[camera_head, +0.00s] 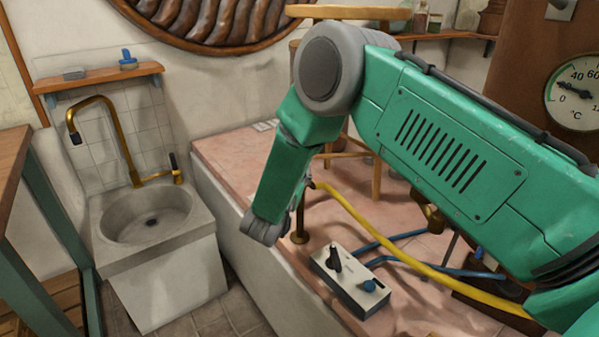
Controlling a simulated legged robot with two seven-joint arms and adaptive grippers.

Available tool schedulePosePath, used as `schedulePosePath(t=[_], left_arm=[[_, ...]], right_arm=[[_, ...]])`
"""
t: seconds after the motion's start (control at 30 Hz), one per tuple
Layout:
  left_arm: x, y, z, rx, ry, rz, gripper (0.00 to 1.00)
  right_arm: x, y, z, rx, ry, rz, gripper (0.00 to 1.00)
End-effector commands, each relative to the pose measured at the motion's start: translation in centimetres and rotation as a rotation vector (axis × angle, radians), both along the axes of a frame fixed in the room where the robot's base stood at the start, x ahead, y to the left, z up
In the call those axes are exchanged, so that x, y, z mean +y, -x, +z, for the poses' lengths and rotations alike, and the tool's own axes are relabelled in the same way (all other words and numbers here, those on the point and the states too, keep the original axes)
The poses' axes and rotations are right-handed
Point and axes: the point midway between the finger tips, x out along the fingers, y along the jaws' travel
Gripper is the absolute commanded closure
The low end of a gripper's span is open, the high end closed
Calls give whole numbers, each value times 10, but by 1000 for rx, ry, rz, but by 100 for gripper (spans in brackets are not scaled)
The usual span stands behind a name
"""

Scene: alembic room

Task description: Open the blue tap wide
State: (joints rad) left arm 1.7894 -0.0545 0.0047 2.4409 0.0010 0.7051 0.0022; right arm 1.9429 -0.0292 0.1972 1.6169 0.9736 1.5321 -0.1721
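A small blue tap-like piece (478,253) shows at the blue hose, low on the right beyond my arm; its handle position is too small to tell. A round blue knob (369,286) sits on a grey control box (349,281), beside a black lever (335,258). I cannot tell which blue piece is the tap. My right arm comes in from the right and bends down left of the box. It ends in a grey part (264,229) above the pink-topped ledge, apart from the box; no clear fingers show. My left gripper is out of view.
A yellow hose (372,229) and a blue hose (400,237) cross the pink ledge (232,150). A stone sink (150,218) with a brass faucet (128,146) stands at the left. A wooden stool (377,168) stands behind my arm. A dial thermometer (573,90) is at the upper right.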

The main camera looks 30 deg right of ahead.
Motion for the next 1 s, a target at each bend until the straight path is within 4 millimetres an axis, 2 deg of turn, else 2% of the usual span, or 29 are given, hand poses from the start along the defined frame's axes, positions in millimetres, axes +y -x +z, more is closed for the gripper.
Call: schedulePosePath(t=[0.03, 0.5, 1.0], left_arm=[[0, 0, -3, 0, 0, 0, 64], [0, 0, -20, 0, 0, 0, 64], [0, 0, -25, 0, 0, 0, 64]], right_arm=[[2, 0, -6, 6, -6, -42, 100], [3, 0, -6, 7, -5, -377, 100], [2, 0, -5, 10, -3, -470, 100]])
